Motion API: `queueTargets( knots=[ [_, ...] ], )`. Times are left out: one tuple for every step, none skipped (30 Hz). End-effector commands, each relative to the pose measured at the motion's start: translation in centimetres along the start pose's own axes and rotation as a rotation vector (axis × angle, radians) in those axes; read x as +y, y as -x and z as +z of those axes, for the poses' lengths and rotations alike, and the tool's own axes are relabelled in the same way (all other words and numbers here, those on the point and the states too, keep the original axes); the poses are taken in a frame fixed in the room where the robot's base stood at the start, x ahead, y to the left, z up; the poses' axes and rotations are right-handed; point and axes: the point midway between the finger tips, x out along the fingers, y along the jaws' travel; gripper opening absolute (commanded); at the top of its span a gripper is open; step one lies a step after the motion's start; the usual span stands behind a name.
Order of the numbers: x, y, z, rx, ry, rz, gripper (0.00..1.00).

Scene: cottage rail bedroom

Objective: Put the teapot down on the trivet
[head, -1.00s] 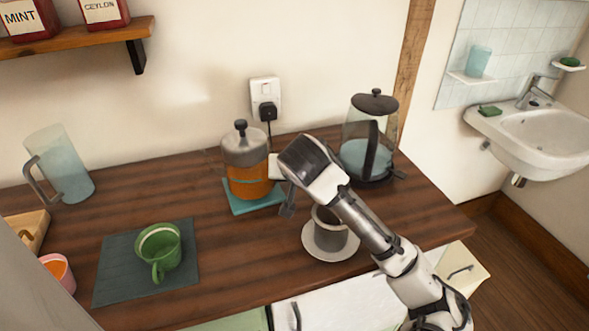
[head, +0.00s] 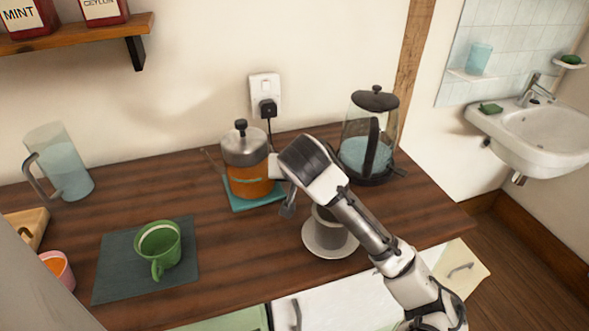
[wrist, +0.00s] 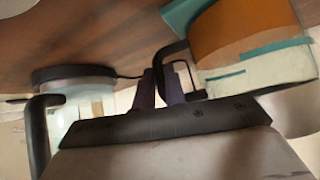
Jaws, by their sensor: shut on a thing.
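The teapot (head: 248,176) is a glass pot with orange-brown liquid, a grey metal lid band and a dark knob. It stands upright on the teal trivet (head: 262,203), with the trivet's edges showing around its base. My gripper (wrist: 162,87) is shut on the teapot's dark handle at the pot's right side. The wrist view shows the teapot (wrist: 240,35) sideways, with the fingers at its handle. In the head view my wrist hides the handle and fingertips. Any small gap under the pot cannot be told.
A glass kettle (head: 366,150) stands close behind my wrist on the right. A grey cup on a white saucer (head: 328,249) is below my forearm. A green mug (head: 158,247) on a dark mat (head: 112,272) and a glass pitcher (head: 68,170) are left. Counter between mat and trivet is clear.

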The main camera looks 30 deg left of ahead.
Motion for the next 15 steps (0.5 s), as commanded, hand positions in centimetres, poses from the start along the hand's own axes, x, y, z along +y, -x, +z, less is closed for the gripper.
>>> queueTargets(
  knots=[
    [0.0,0.12,-0.16,0.005,-0.002,-0.001,0.0],
    [0.0,0.12,-0.16,0.005,-0.002,-0.001,0.15],
    [0.0,0.11,-0.15,0.005,-0.002,-0.001,0.2],
    [0.0,0.1,-0.14,0.004,-0.002,-0.001,0.24],
    [0.0,0.1,-0.13,0.004,-0.002,-0.001,0.28],
    [0.0,0.08,-0.11,0.003,-0.001,-0.001,0.33],
    [0.0,0.08,-0.1,0.003,-0.001,-0.001,0.37],
    [0.0,0.07,-0.09,0.003,-0.001,-0.001,0.38],
    [0.0,0.06,-0.08,0.002,-0.001,-0.001,0.38],
    [0.0,0.06,-0.07,0.002,-0.001,-0.001,0.38],
    [0.01,0.05,-0.06,0.002,-0.001,-0.001,0.38],
    [0.01,0.04,-0.05,0.002,-0.001,-0.001,0.38],
    [0.01,0.04,-0.05,0.001,-0.001,-0.001,0.38],
    [0.0,-0.07,0.11,-0.004,0.001,0.001,0.38],
    [0.0,-0.02,0.1,-0.003,0.001,0.0,0.38]
  ],
)
